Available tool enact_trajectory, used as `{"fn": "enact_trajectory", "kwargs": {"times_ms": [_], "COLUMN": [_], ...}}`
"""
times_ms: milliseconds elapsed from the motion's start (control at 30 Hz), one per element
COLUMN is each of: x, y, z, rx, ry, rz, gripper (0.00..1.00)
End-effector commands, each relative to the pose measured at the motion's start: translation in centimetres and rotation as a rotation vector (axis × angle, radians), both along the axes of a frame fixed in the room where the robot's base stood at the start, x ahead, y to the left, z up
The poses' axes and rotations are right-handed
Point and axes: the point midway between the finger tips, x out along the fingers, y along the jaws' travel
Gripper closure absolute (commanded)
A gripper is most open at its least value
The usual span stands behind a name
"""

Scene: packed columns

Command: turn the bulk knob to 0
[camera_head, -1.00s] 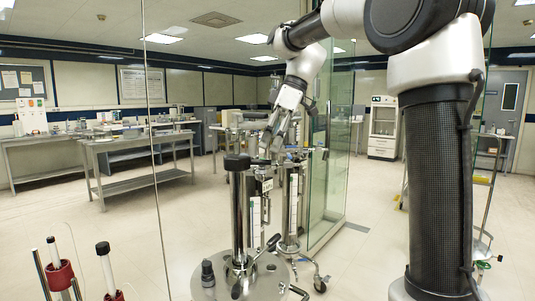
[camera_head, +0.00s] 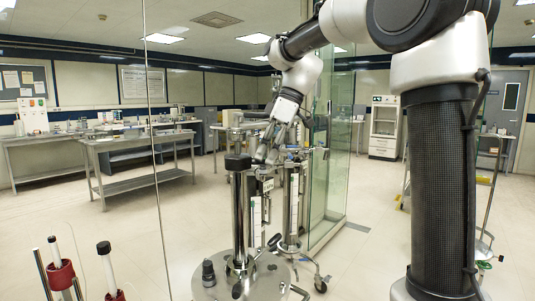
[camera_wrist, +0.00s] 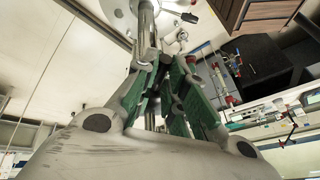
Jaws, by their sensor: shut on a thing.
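My gripper (camera_head: 263,157) reaches down to the top of the steel column stand in the head view, just right of a dark cap on a steel column (camera_head: 238,215). In the wrist view its green-padded fingers (camera_wrist: 170,72) come close together around a small fitting by a metal rod. The fingers are shut on that fitting, which I take to be the bulk knob. The fingers hide most of it. I cannot read its setting or any marks.
The stand's round steel base (camera_head: 245,275) is on the floor, with another column assembly (camera_head: 291,205) close behind. A glass panel (camera_head: 331,150) stands to the right. Tubes in red holders (camera_head: 62,275) are at lower left. A steel bench (camera_head: 140,143) stands farther back.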

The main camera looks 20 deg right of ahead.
Motion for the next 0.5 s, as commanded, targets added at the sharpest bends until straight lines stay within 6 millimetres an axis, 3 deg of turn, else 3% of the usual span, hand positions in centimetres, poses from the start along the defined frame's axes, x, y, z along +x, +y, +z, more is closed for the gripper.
{"fn": "enact_trajectory", "kwargs": {"times_ms": [167, 400, 433, 500], "x": [-0.84, -0.82, -0.82, -0.82], "y": [0.32, 0.32, 0.32, 0.32], "z": [0.00, -0.01, -0.01, -0.01], "rx": [0.000, 0.000, 0.000, 0.001], "ry": [-0.001, 0.000, 0.000, -0.001], "rz": [-0.105, -0.115, -0.115, -0.114], "gripper": [1.00, 1.00, 0.85, 0.72]}}
